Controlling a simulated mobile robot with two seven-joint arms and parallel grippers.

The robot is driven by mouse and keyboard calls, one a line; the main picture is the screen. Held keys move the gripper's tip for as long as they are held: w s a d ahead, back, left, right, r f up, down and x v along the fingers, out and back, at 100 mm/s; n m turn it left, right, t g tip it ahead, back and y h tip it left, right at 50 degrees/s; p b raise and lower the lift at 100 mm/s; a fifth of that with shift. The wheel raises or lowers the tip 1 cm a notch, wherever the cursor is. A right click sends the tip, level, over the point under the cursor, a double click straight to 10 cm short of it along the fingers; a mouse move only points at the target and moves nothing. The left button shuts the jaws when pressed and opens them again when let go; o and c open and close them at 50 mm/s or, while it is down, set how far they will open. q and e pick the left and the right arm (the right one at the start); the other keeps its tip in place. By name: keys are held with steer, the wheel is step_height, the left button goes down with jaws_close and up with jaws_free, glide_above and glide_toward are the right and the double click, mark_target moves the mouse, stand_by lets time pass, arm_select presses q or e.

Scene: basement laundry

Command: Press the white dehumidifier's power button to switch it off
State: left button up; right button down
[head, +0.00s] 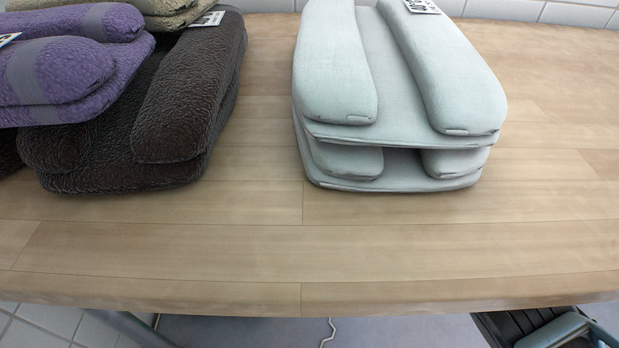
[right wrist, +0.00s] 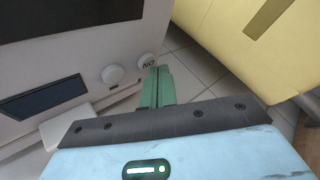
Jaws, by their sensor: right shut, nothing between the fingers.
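A white appliance, which looks like the dehumidifier (right wrist: 50,72), fills the upper left of the right wrist view. Its front has a round white button marked "ON" (right wrist: 148,62), with the letters upside down, and a plain round knob or button (right wrist: 112,75) beside it. A dark display (right wrist: 43,97) sits further left. My right gripper (right wrist: 158,70) is shut and empty, its green fingertips close beside the "ON" button. I cannot tell whether they touch it. My left gripper is in neither view.
A yellow cabinet or box (right wrist: 245,45) stands right of the appliance, over a tiled floor (right wrist: 195,72). In the head view, a wooden counter (head: 400,235) carries pale folded towels (head: 400,90), plus dark (head: 190,90) and purple (head: 70,75) ones. Its front strip is clear.

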steer(key=shift+r, duration=0.3)
step_height(320, 180, up, 6)
steer(key=p, duration=0.4)
steer(key=shift+p, duration=0.35)
steer(key=shift+f, duration=0.1)
